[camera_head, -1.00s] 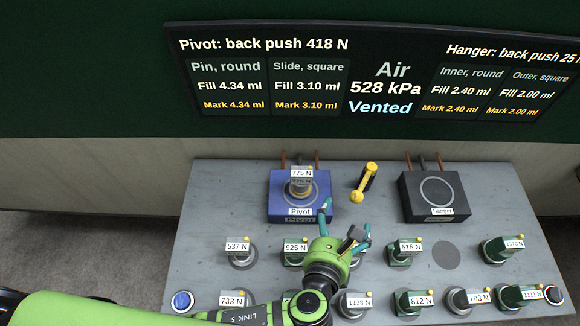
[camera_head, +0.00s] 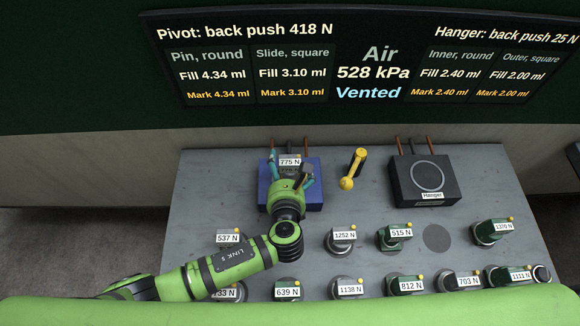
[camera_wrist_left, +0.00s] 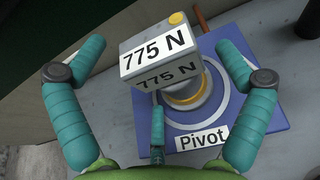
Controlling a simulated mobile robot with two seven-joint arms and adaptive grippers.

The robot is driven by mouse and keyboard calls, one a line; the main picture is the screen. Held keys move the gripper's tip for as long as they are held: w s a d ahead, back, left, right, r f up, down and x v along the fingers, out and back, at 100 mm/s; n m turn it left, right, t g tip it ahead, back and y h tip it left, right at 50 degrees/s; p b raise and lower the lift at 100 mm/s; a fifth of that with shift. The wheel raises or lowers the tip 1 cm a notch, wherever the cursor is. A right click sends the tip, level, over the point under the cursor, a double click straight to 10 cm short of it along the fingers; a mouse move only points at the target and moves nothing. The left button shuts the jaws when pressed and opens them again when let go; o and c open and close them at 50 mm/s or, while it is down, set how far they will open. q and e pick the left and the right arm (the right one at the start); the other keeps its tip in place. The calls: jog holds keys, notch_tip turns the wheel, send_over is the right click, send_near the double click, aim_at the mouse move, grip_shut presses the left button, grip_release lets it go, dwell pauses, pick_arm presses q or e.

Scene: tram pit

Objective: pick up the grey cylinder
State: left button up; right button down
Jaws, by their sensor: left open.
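A grey cylinder labelled 775 N (camera_head: 290,161) stands upright on the blue Pivot block (camera_head: 314,193). In the left wrist view its label housing (camera_wrist_left: 158,50) hides most of its body; a grey, brass-ringed lower part (camera_wrist_left: 190,92) shows over the Pivot block (camera_wrist_left: 262,112). My left gripper (camera_head: 291,172) is open above the Pivot block, with fingers on both sides of the label housing. In the left wrist view the left gripper (camera_wrist_left: 160,48) has its teal fingers spread, with no clear contact. Other grey round pieces include 537 N (camera_head: 228,239) and 1252 N (camera_head: 343,239).
A yellow-knobbed lever (camera_head: 353,168) stands just right of the Pivot block. The dark Hanger block (camera_head: 445,190) is farther right. Several green and grey labelled pieces, such as 515 N (camera_head: 399,233), fill the grey bench (camera_head: 205,190) front. A display (camera_head: 370,60) hangs behind.

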aim_at(285, 159)
pick_arm(q)
jog(key=c, duration=1.5)
pick_arm(e)
jog(key=shift+w, duration=0.3)
pick_arm(q)
jog(key=shift+r, duration=0.1)
